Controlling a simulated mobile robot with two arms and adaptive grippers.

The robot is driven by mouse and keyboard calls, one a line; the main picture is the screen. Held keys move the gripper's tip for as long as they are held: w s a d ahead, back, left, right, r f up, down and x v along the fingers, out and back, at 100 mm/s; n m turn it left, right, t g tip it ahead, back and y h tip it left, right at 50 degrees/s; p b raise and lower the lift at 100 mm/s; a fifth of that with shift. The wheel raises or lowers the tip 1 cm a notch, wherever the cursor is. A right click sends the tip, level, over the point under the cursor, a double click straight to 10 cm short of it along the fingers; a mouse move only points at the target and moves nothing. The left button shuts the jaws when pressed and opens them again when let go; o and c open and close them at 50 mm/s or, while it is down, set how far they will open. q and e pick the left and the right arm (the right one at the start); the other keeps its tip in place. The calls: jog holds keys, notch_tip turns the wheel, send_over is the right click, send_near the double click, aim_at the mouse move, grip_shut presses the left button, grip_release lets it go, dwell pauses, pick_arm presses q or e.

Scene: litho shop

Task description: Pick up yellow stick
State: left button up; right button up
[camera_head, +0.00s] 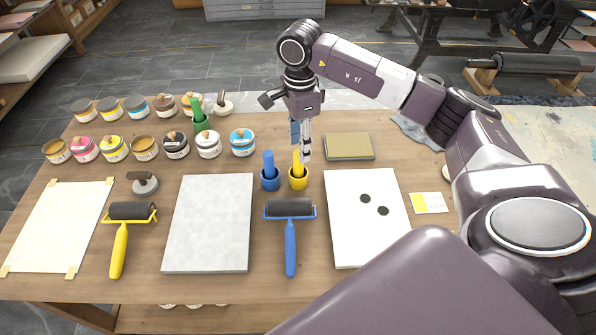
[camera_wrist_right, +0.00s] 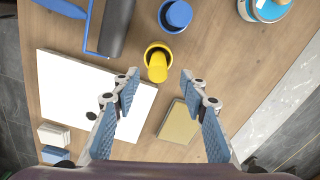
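The yellow stick (camera_head: 296,163) stands in a small yellow cup (camera_head: 299,182) on the wooden table, just right of a blue stick (camera_head: 268,162) in a blue cup. In the right wrist view the yellow stick (camera_wrist_right: 157,69) rises from its cup (camera_wrist_right: 150,50), beyond and roughly between my fingertips. My right gripper (camera_head: 302,145) points down above and close to the yellow stick. Its fingers are spread and empty in the wrist view (camera_wrist_right: 160,80). The lower part of the stick is hidden inside the cup. My left gripper is not in view.
A blue-handled roller (camera_head: 290,245) and a white sheet with black dots (camera_head: 365,235) lie in front. A tan block (camera_head: 349,146) sits right of the gripper. Several ink cans and a green stick (camera_head: 197,112) stand at left.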

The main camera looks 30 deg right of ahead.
aim_at(298, 164)
jog(key=f, duration=0.2)
jog(key=f+p, duration=0.1)
jog(key=f, duration=0.1)
jog(key=f+p, duration=0.1)
jog(key=f, duration=0.1)
jog(key=shift+s+a+f, duration=0.15)
jog(key=shift+a+f, duration=0.05)
jog(key=shift+a, duration=0.1)
jog(key=shift+f, duration=0.3)
jog(key=shift+c, duration=0.4)
grip_shut()
